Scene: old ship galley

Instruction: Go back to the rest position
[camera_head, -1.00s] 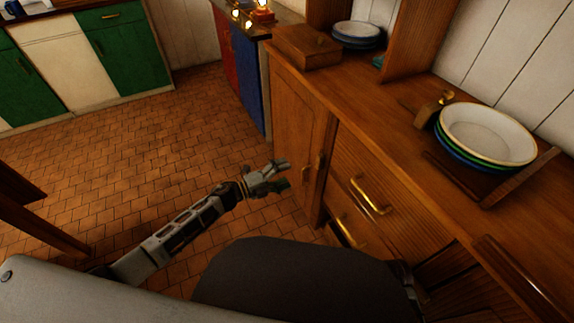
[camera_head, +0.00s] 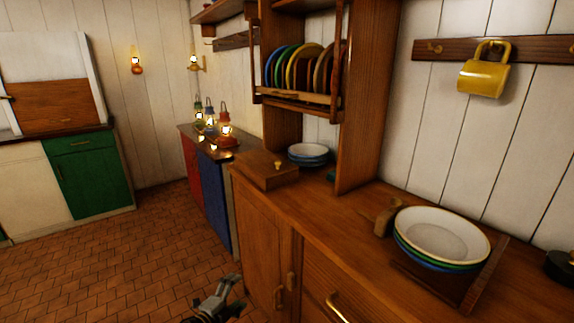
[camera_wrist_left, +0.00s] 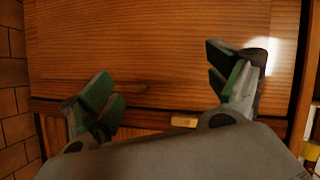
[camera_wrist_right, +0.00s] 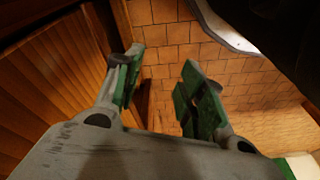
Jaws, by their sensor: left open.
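My left gripper (camera_head: 228,296) shows at the bottom edge of the head view, low beside the wooden cabinet front. In the left wrist view its green-padded fingers (camera_wrist_left: 165,85) are spread apart and empty, facing a brown wooden panel. My right gripper (camera_wrist_right: 162,85) is outside the head view. In the right wrist view its fingers stand apart with nothing between them. They point toward the tiled floor, with wooden slats to the left. Most of my left arm is cut off in the head view.
The wooden counter (camera_head: 330,225) holds stacked bowls (camera_head: 440,235), stacked plates (camera_head: 308,153) and a wooden box (camera_head: 265,168). A plate rack (camera_head: 300,98) stands above; a yellow mug (camera_head: 484,76) hangs on the wall. Lit lanterns (camera_head: 226,130) stand behind. The tiled floor (camera_head: 110,270) at left is clear.

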